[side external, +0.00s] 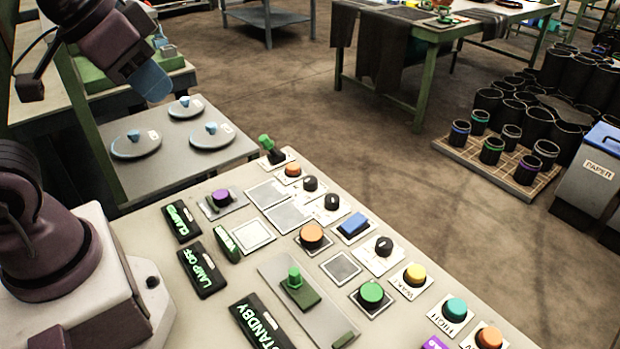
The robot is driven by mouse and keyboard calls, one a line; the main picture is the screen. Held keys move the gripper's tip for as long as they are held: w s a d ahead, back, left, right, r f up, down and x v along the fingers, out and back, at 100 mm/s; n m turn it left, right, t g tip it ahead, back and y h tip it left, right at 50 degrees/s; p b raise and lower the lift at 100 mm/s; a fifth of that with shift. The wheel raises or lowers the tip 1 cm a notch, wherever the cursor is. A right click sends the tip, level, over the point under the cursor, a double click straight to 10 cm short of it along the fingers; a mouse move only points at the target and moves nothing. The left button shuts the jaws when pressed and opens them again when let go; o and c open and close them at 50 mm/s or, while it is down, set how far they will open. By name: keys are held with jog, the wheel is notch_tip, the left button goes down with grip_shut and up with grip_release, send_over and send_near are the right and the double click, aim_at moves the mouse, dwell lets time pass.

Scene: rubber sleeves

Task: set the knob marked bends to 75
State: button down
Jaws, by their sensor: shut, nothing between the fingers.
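Several black round knobs sit on white plates on the light control panel (215,280). One knob (310,184) is toward the back, a second knob (332,202) is just in front of it, and a third knob (383,246) is further right and nearer. The print on their plates is too small to read, so I cannot tell which is marked bends or where its pointer stands. My gripper (150,82) is at the upper left, raised above the bench and well away from the knobs. It is shut and empty.
A green slider (295,279) rises nearby. Lit signs, including STANDBY (262,325), line the left. Grey lids (136,144) lie on a side table.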

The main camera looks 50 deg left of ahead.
jog(key=c, duration=1.7)
grip_release()
jog(key=o, duration=0.4)
jog(key=shift+w+a+f, duration=0.1)
jog(key=shift+f, duration=0.15)
jog(key=o, duration=0.6)
jog(key=shift+w+a+f+g, duration=0.25)
jog(key=shift+w+f+g, duration=0.6)
jog(key=shift+f, duration=0.2)
jog(key=n+g, duration=0.4)
jog(key=n, duration=0.3)
send_over(310, 179)
notch_tip(310, 179, down, 18)
jog(key=f, duration=0.1)
jog(key=shift+n, duration=0.4)
notch_tip(310, 179, down, 12)
jog(key=shift+f, duration=0.2)
